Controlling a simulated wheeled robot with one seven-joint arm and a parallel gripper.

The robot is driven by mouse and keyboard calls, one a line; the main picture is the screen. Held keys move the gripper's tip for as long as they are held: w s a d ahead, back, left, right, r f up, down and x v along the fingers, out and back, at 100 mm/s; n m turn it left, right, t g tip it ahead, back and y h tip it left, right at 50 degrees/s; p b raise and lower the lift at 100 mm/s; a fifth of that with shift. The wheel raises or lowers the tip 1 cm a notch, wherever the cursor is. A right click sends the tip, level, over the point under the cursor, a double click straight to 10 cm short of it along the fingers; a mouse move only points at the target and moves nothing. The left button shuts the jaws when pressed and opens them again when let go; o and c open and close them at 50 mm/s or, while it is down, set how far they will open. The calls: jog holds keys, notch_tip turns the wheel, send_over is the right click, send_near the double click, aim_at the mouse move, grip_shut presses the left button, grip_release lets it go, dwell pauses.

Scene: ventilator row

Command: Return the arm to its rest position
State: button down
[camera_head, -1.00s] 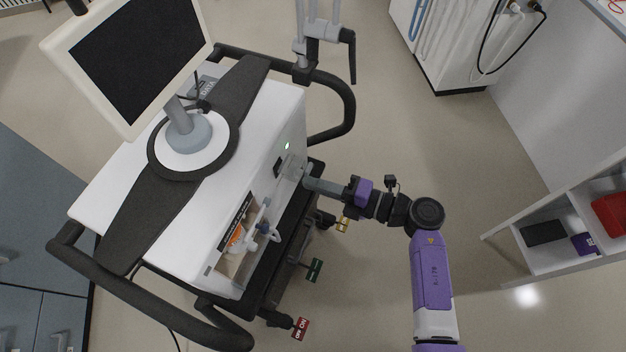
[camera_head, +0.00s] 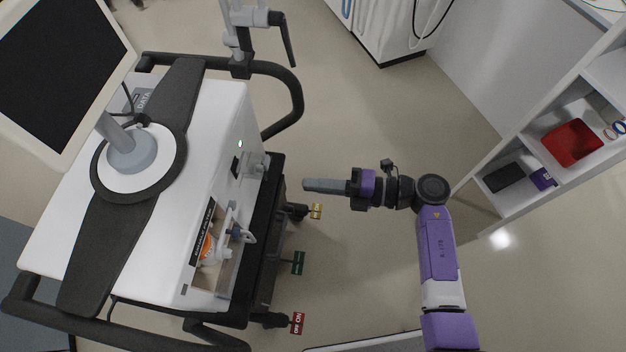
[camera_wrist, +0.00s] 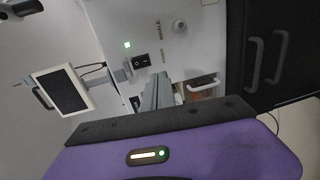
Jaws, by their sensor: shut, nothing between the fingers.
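My gripper (camera_head: 308,186) is shut and empty at the end of my purple and black arm. In the head view it points left toward the ventilator cart (camera_head: 215,130), with a gap of bare floor between its tips and the cart. In the wrist view the shut fingers (camera_wrist: 158,90) point at the cart's white side panel (camera_wrist: 145,35). That panel carries a lit green light, a black switch (camera_wrist: 141,60) and a round port. A small open bay (camera_head: 215,250) with an orange and white part sits in the cart's side.
Coloured tags, yellow (camera_head: 316,211), green (camera_head: 298,262) and red (camera_head: 297,323), stick out low beside the cart. A white shelf unit (camera_head: 515,205) with a red bin (camera_head: 571,143) stands right of my arm. A white cabinet (camera_head: 385,30) stands at the back. The floor between is clear.

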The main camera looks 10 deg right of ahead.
jog(key=w+d+r+m+t, duration=0.35)
jog(key=w+r+t, duration=0.2)
jog(key=r, duration=0.35)
jog(key=s+d+r+m+t+h, duration=0.5)
jog(key=s+d+r+m+t, duration=0.15)
jog(key=m+t, duration=0.45)
jog(key=s+d+m+g+h, duration=0.1)
jog(key=s+m+g+h, duration=0.1)
jog(key=s+m, duration=0.4)
jog(key=s+d+f+m+g+h, duration=0.1)
jog(key=s+m+h, duration=0.4)
jog(key=s, duration=0.7)
jog(key=s+d+f+m+g+h, duration=0.1)
jog(key=s+d+m+g+h, duration=0.1)
jog(key=s+m, duration=0.5)
jog(key=s+g+h, duration=0.1)
jog(key=s, duration=0.1)
jog(key=shift+s+d+h, duration=0.35)
jog(key=shift+d+h, duration=0.05)
jog(key=shift+g, duration=0.25)
